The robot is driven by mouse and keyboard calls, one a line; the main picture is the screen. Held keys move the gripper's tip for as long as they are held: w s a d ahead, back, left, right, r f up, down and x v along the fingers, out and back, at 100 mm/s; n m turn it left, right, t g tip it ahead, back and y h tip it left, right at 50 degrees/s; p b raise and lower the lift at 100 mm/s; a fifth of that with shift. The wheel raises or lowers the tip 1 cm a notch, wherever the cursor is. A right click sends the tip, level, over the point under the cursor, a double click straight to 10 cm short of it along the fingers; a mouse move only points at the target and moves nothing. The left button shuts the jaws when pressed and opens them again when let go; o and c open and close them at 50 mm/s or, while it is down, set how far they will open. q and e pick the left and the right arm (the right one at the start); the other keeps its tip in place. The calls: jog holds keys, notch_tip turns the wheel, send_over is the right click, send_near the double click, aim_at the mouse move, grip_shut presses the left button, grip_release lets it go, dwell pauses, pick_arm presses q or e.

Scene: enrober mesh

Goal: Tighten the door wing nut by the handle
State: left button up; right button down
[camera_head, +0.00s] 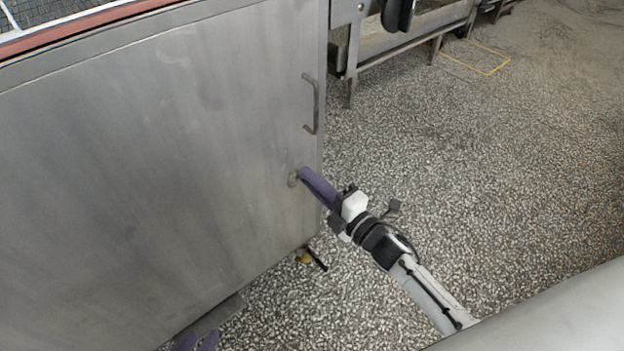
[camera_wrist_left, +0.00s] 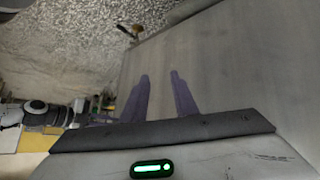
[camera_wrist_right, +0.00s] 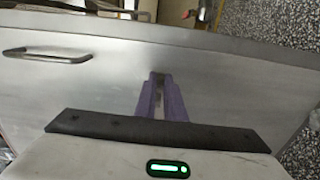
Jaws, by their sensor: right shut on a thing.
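The door wing nut (camera_head: 293,179) is a small, dull brass-coloured piece on the steel door (camera_head: 170,150), near its right edge. The bar handle (camera_head: 310,104) is above it; it also shows in the right wrist view (camera_wrist_right: 47,55). My right gripper (camera_head: 304,177) reaches in from the lower right with purple fingers shut on the wing nut, largely hiding it. In the right wrist view the fingers (camera_wrist_right: 159,78) are close together at the door face. My left gripper (camera_head: 197,342) shows only its fingertips at the bottom edge; in the left wrist view its fingers (camera_wrist_left: 159,78) are apart and empty.
A brass fitting with a black lever (camera_head: 305,259) sticks out below the door's lower right edge. A steel frame (camera_head: 400,40) stands behind at the top. The speckled floor (camera_head: 480,170) to the right is clear, with a yellow floor marking (camera_head: 477,57) farther back.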

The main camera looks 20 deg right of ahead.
pick_arm(q)
jog(key=shift+w, duration=0.1)
pick_arm(e)
jog(key=c, duration=1.8)
grip_release()
jog(key=shift+c, duration=0.2)
pick_arm(q)
jog(key=shift+r, duration=0.1)
